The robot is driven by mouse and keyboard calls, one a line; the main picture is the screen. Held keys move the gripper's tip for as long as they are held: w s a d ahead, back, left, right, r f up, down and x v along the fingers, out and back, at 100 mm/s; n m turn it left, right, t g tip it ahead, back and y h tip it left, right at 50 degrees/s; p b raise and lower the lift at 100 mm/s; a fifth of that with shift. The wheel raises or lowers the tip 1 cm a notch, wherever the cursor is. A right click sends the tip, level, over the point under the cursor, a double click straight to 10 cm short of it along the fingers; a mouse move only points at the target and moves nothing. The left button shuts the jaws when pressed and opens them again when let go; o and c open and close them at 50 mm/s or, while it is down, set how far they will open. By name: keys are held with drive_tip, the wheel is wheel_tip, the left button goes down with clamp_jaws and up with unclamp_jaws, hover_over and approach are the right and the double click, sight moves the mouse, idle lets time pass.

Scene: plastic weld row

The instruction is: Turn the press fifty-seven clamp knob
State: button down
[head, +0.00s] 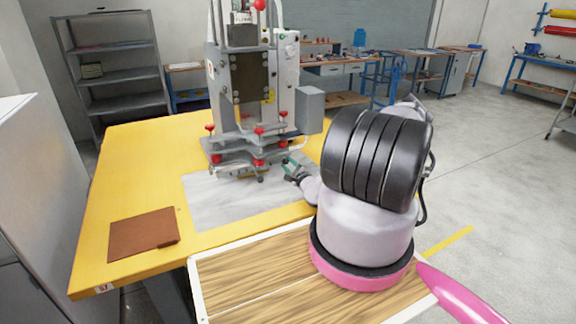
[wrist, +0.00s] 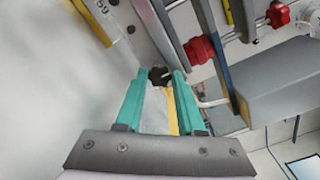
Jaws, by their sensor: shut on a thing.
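The press (head: 245,85) is a grey machine standing on the yellow table, with red knobs on its corners and lower plates. In the wrist view a small black lobed knob (wrist: 160,77) sits between the tips of the teal fingers of my gripper (wrist: 160,73). My gripper is shut on this knob. In the head view my gripper (head: 289,162) is at the right lower side of the press, low over the table. The black knob cannot be made out there. A tilted, partly cut number label (wrist: 104,7) shows in the wrist view; I cannot read it surely.
A red knob (wrist: 200,50) and a grey box (wrist: 285,80) are close right of my fingers. The yellow table (head: 130,180) bears a grey plate (head: 215,205) and a brown pad (head: 143,234). Shelves (head: 115,75) stand behind. The floor at right (head: 500,180) is clear.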

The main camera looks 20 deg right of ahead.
drive_tip(key=shift+m, duration=0.3)
drive_tip(key=m, duration=0.3)
drive_tip(key=shift+m, duration=0.4)
drive_tip(key=m, duration=1.4)
drive_tip(key=shift+m, duration=0.3)
drive_tip(key=m, duration=1.1)
drive_tip(key=shift+m, duration=1.9)
